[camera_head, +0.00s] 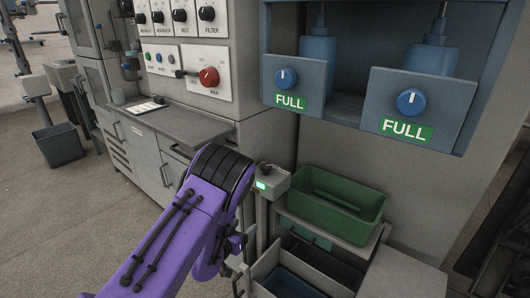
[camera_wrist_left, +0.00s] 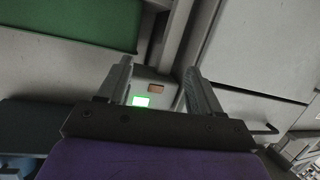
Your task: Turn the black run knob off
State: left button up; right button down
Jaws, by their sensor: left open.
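A row of several black knobs sits on a white panel (camera_head: 181,30) at the upper left in the head view; their labels are too small to read surely. Below it, a black knob or lever (camera_head: 181,73) sticks out left of a round red knob (camera_head: 209,77) on another white panel. I cannot tell for sure which black one is the run knob. My left gripper is open and empty in the wrist view (camera_wrist_left: 158,68). It is low, well away from the knob panels, near a small grey box with a lit green display (camera_wrist_left: 141,101). My right gripper is out of view.
A grey worktop (camera_head: 175,122) juts out below the panels. Two blue dials (camera_head: 286,79) (camera_head: 411,102) with FULL signs are at the upper right. A green bin (camera_head: 335,203) stands on a rack right of my left arm. A dark bin (camera_head: 57,145) stands on the floor at left.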

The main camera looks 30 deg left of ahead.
aim_at(262, 168)
pick_arm(q)
jog(key=w+a+r+m+t+h+p, duration=0.1)
jog(key=w+r+m+t, duration=0.15)
jog(key=r, duration=0.45)
jog(key=w+a+r+m+t+h+p, duration=0.15)
jog(key=w+r, duration=0.25)
jog(key=r, duration=0.4)
jog(key=shift+g+h, duration=0.35)
jog(key=shift+g, duration=0.05)
jog(key=w, duration=1)
jog(key=shift+d+f+b, duration=0.3)
jog(key=shift+d+b, duration=0.05)
jog(key=shift+d, duration=0.05)
jog(key=c, duration=0.9)
jog(key=shift+n, duration=0.3)
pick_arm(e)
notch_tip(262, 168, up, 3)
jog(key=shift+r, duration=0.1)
